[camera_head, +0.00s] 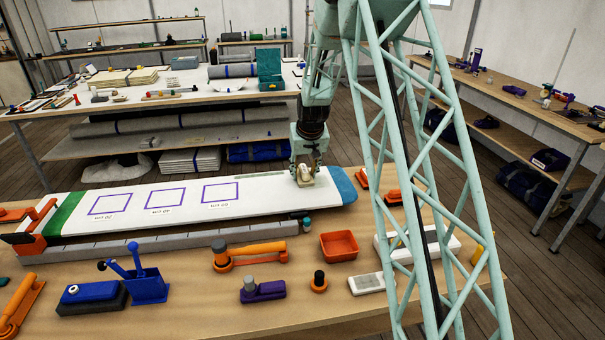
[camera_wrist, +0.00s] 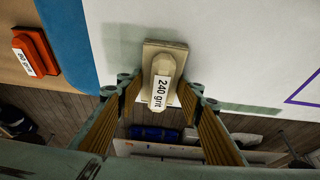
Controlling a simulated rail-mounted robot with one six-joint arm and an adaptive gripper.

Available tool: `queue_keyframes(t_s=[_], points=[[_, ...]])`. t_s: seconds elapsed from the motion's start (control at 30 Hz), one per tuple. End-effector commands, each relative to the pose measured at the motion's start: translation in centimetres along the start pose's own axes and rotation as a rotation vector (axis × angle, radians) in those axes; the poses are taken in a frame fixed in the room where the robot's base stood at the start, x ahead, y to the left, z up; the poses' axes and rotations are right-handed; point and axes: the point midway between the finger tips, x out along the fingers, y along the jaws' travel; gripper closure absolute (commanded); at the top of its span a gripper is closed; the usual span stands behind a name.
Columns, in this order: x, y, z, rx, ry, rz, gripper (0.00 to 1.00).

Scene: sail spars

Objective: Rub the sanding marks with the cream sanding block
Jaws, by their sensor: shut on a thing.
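My gripper (camera_head: 305,167) is shut on the cream sanding block (camera_head: 303,182), near the blue end of the long white spar board (camera_head: 255,208). In the wrist view my gripper's fingers (camera_wrist: 160,92) stand on either side of the block (camera_wrist: 161,65), whose label reads 240 grit. The block is at the white surface; I cannot tell whether it presses on it. A faint grey-green patch (camera_wrist: 125,48) lies left of the block in the wrist view, and a thin grey-green strip (camera_wrist: 250,108) lies to its right. The board's surface under the block is hidden.
Purple outlined squares (camera_head: 221,193) are on the board's left and middle. An orange sanding block (camera_wrist: 36,52) sits beyond the blue end. An orange tray (camera_head: 339,246), an orange-handled tool (camera_head: 250,256) and a blue tool holder (camera_head: 147,284) stand in front.

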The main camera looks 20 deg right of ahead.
Motion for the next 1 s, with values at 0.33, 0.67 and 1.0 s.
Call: queue_keyframes(t_s=[0.33, 0.67, 1.0], points=[[0.1, 1.6, 0.1, 0.001, 0.000, 0.000, 0.78], [0.1, 2.4, 0.1, 0.000, -0.001, 0.000, 0.78], [0.1, 2.4, 0.1, -0.001, -0.001, 0.000, 0.78]])
